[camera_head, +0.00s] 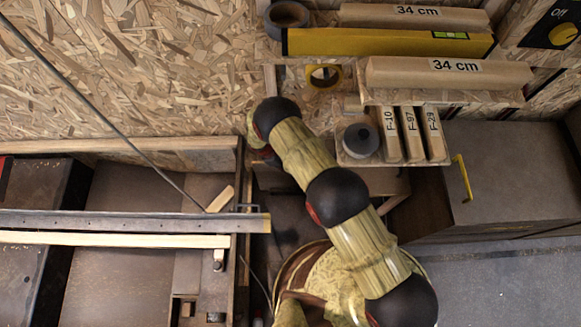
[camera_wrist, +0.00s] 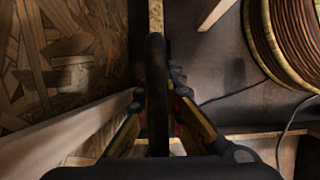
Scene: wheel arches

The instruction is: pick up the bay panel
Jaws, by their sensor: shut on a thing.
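My gripper (camera_wrist: 157,105) is shut, with its yellow-edged fingers on either side of a dark, narrow upright piece (camera_wrist: 156,70) in the wrist view. This piece looks like the bay panel seen edge-on, but its face is not visible and I cannot be sure. In the head view my arm reaches to the upper left, and its black wrist joint hides the fingers and what they hold, close to the chipboard wall. Whether the held piece touches anything below cannot be told.
Chipboard wall (camera_head: 130,70) stands behind. Right of my wrist are a grey tape roll (camera_head: 361,141), labelled blocks (camera_head: 411,134) and a yellow level (camera_head: 380,42). A long metal bar (camera_head: 130,221) crosses at left. A copper-coloured coil (camera_wrist: 290,40) lies at right in the wrist view.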

